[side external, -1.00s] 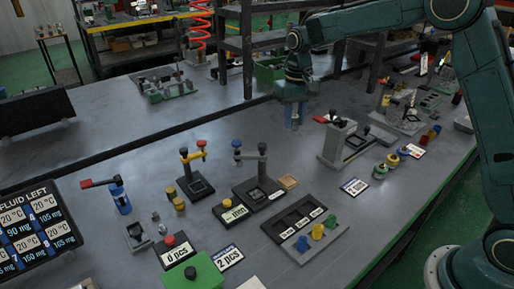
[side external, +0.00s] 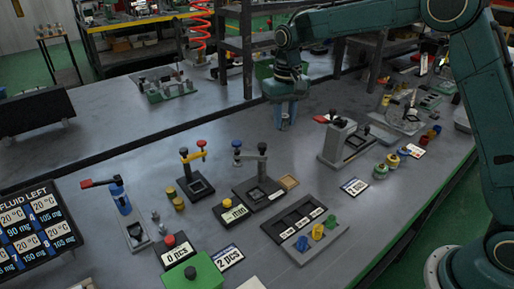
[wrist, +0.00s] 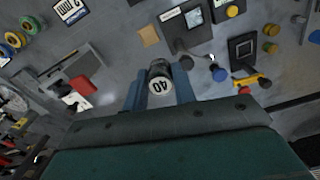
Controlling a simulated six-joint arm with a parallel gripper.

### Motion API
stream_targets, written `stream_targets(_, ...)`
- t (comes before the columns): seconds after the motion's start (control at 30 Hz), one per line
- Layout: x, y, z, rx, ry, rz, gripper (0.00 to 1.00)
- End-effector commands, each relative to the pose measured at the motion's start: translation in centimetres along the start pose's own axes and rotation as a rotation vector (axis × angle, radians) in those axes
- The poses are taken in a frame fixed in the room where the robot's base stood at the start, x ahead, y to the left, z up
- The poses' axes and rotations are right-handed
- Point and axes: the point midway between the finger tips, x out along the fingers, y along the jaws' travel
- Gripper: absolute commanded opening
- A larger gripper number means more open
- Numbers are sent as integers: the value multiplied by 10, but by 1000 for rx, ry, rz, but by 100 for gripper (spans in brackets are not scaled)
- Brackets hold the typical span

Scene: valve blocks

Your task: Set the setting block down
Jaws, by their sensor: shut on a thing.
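My gripper (side external: 284,118) hangs above the bare bench, left of the grey stand with the red lever. It is shut on the setting block (wrist: 160,80), a dark, short round piece with a white face marked 40. In the wrist view my gripper's blue fingers (wrist: 159,92) clasp the block from both sides. In the side external view the block is small and mostly hidden between the fingers. Whether anything touches it from below cannot be seen.
A grey stand with a red lever (side external: 338,140) is to the right. A small wooden square (side external: 288,182) lies beside the blue-knobbed stand (side external: 258,190). A slotted black tray (side external: 300,219) is in front. Bare bench surrounds my gripper on the left.

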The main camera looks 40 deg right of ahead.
Motion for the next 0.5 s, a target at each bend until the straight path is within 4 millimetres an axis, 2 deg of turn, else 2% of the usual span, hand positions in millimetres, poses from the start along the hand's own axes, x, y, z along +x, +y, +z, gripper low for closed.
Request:
stream_targets(0.1,-5,-29,4,-6,2,-1,0)
stream_targets(0.3,-12,-71,12,-3,2,-1,0)
stream_targets(0.5,-16,-89,18,0,1,0,0)
